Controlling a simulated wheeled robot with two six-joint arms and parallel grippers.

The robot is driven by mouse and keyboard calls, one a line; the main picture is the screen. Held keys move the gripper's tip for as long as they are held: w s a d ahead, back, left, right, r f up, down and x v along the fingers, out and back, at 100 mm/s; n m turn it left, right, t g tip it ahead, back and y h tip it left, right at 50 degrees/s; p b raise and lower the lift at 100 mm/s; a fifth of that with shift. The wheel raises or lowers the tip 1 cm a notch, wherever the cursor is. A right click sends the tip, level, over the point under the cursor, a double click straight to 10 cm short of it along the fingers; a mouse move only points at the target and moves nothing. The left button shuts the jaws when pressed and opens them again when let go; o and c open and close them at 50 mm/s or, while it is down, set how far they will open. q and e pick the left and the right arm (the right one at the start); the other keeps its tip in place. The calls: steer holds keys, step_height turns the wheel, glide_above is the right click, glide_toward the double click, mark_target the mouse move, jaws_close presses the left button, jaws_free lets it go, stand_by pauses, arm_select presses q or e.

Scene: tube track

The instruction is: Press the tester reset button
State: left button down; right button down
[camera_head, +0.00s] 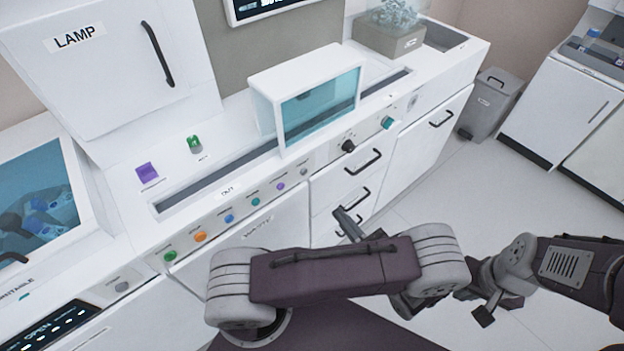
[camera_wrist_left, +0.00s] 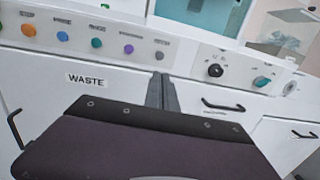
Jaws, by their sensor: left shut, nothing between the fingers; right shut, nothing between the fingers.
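Small coloured buttons run along the front panel of the white counter. They are green (camera_head: 169,256), orange (camera_head: 200,237), blue (camera_head: 229,218), teal (camera_head: 256,202), purple (camera_head: 281,187) and grey (camera_head: 304,172). The labels beside them are too small to read, so I cannot tell which is the tester reset. The grey button also shows in the left wrist view (camera_wrist_left: 160,56), just above the fingertips. My left gripper (camera_head: 348,222) is shut and empty, in front of the drawers and below the panel, apart from the buttons. My right gripper (camera_head: 484,312) is shut and empty over the floor at the right.
A black knob (camera_head: 348,146) and a teal knob (camera_head: 388,122) sit right of the buttons. Drawer handles (camera_head: 363,161) stick out below. A glass-fronted box (camera_head: 310,95) stands over the counter slot. A grey bin (camera_head: 490,103) stands beyond. The right floor is clear.

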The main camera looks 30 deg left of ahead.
mark_target(305, 173)
arm_select(q)
steer(key=p+x, duration=0.1)
steer(key=x, duration=1.3)
steer(key=shift+r, duration=0.1)
arm_select(e)
steer(key=shift+s+r, duration=0.1)
steer(key=shift+r, duration=0.55)
